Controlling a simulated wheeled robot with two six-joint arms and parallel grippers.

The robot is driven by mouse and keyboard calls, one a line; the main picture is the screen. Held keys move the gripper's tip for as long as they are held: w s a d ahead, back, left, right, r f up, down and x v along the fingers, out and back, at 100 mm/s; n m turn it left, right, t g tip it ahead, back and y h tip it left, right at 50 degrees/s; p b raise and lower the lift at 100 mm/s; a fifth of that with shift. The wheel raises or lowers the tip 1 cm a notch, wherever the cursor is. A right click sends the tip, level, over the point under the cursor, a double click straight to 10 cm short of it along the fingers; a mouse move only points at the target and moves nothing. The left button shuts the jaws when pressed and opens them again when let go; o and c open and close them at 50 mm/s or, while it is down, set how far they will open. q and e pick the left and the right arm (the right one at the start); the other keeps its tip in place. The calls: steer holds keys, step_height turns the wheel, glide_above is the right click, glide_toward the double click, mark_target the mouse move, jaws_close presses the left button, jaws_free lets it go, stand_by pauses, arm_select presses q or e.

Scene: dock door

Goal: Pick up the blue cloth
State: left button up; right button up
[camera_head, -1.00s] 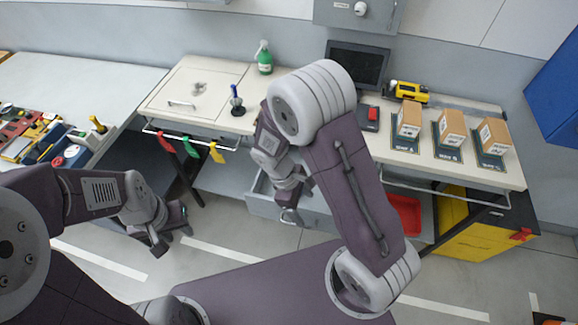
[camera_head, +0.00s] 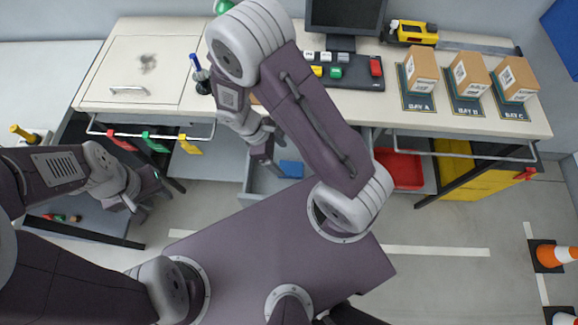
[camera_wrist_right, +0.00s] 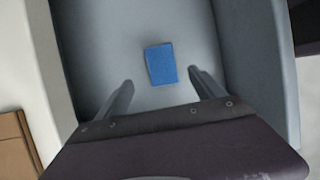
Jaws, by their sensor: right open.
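The blue cloth (camera_head: 291,168) is a small flat rectangle in the open grey drawer (camera_head: 257,187) under the bench. It also shows in the right wrist view (camera_wrist_right: 161,64), lying flat on the drawer floor. My right gripper (camera_head: 272,172) is over the drawer, left of the cloth in the head view. In the right wrist view its two fingers (camera_wrist_right: 160,78) are spread and empty, pointing toward the cloth, with the cloth ahead between their lines. My left gripper (camera_head: 140,202) hangs at the left, away from the cloth; its jaw opening is unclear.
Drawer walls surround the cloth. The bench (camera_head: 480,130) above carries a monitor (camera_head: 345,14), a button panel (camera_head: 340,72) and several boxes on bay mats. A red bin (camera_head: 402,169) sits right of the drawer. Coloured tags hang from a rail at left. Orange cones (camera_head: 556,255) stand far right.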

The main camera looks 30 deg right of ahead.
mark_target(290, 168)
steer(key=x, duration=0.7)
steer(key=shift+s+f+b, duration=0.2)
steer(key=shift+s+b, duration=0.05)
steer(key=shift+b, duration=0.15)
steer(key=shift+c, duration=0.4)
steer(key=c, duration=1.4)
steer(key=shift+o, duration=0.2)
steer(key=shift+r, duration=0.1)
